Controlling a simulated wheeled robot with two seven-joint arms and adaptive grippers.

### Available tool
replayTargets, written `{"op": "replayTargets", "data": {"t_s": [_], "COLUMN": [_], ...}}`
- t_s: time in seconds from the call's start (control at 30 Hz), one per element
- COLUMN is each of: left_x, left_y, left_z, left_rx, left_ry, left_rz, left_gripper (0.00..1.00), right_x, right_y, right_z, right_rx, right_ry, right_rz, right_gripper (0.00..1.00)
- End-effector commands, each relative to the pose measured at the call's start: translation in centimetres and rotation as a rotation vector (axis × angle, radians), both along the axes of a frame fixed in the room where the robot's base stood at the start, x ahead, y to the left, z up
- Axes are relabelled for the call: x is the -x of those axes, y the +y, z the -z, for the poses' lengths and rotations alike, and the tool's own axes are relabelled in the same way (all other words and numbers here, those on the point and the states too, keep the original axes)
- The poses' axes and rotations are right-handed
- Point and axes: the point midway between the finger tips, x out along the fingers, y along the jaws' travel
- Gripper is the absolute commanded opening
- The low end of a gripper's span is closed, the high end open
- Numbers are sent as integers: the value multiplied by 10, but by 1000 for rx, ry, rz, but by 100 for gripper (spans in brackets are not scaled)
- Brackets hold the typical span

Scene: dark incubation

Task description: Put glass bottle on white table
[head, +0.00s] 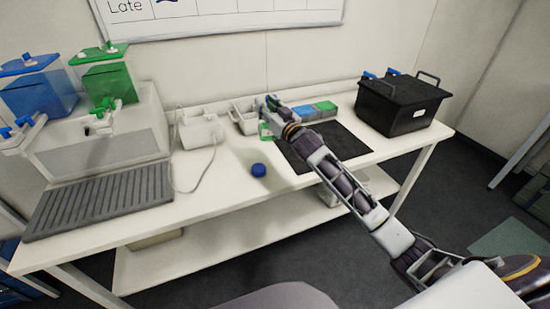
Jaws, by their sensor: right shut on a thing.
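The white table (222,184) runs along the wall, with a dark mat on its right half. My right gripper (265,106) reaches over the table's back middle, close to small white bins. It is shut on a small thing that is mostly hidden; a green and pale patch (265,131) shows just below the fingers. I cannot make out clearly whether this is the glass bottle, nor whether it touches the table. A round blue cap-like thing (258,170) sits on the table in front of the gripper. My left gripper is out of view.
The dark mat (351,143) lies under my right forearm. White bins (245,117) and coloured boxes (303,113) stand behind. A black crate (402,104) is at right. A white device (200,130) with a cable, a grey ribbed tray (100,200) and blue and green containers (108,83) are at left.

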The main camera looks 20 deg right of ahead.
Motion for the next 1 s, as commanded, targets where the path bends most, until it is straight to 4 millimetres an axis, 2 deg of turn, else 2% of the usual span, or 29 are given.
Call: {"op": "replayTargets", "data": {"t_s": [0.23,0.6,0.77,1.0], "left_x": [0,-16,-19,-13], "left_y": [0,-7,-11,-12], "left_z": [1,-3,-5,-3], "left_rx": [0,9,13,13], "left_ry": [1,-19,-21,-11], "left_rz": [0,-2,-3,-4], "left_gripper": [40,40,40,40], "right_x": [0,0,0,0], "right_y": [0,-1,0,0], "right_z": [5,45,48,49], "right_rx": [0,-2,-1,-1], "right_ry": [-1,0,-4,-3], "right_rz": [1,1,0,0], "right_gripper": [0,0,0,0]}}
